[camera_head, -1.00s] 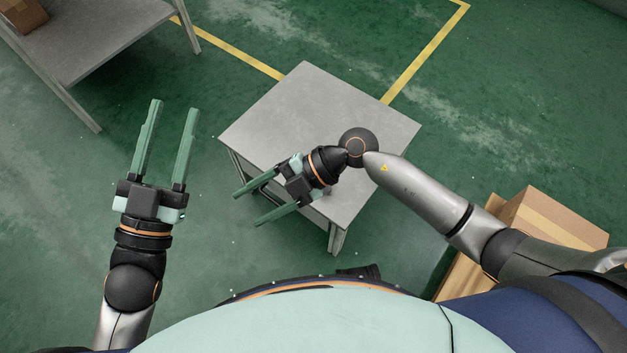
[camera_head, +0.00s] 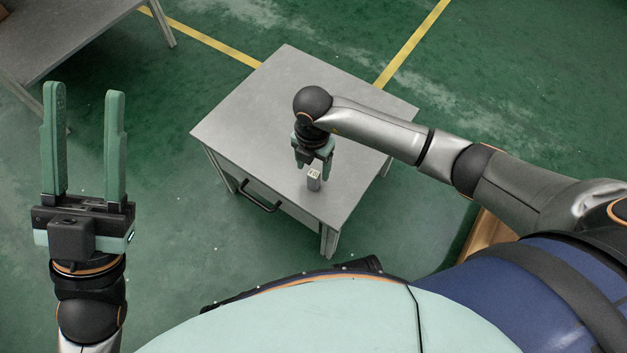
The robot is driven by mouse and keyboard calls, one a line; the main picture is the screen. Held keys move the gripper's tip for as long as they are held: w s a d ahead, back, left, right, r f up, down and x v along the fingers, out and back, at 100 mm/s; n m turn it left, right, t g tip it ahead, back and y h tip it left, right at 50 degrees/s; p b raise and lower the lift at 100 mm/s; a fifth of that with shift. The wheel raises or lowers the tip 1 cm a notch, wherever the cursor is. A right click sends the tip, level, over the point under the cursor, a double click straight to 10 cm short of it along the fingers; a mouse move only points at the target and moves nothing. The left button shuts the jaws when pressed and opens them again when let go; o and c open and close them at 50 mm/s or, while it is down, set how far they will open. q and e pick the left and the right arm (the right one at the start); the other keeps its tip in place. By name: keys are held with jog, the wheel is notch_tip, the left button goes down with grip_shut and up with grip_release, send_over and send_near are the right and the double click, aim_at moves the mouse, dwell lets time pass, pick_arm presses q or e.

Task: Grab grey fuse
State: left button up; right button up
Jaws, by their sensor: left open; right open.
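A small grey fuse (camera_head: 314,184) with a pale top stands upright on the grey table, near its front edge. My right gripper (camera_head: 313,173) points down over the table, open, with its two green fingers on either side of the fuse or just behind it. I cannot tell whether the fingers touch it. My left gripper (camera_head: 84,138) is open and empty, off to the left of the table over the floor, fingers pointing away from me.
The grey table (camera_head: 250,110) has a drawer with a dark handle (camera_head: 260,197) at its front. Its top is otherwise clear where visible. Another grey table (camera_head: 60,30) stands at the upper left. A cardboard box (camera_head: 490,240) is partly hidden under my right arm.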

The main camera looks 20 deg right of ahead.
aim_at(314, 180)
jog(key=f+b, duration=0.2)
jog(key=f, duration=0.3)
jog(key=shift+s+f+b, duration=0.25)
jog(key=shift+s+b, duration=0.15)
jog(key=shift+r, duration=0.1)
grip_shut()
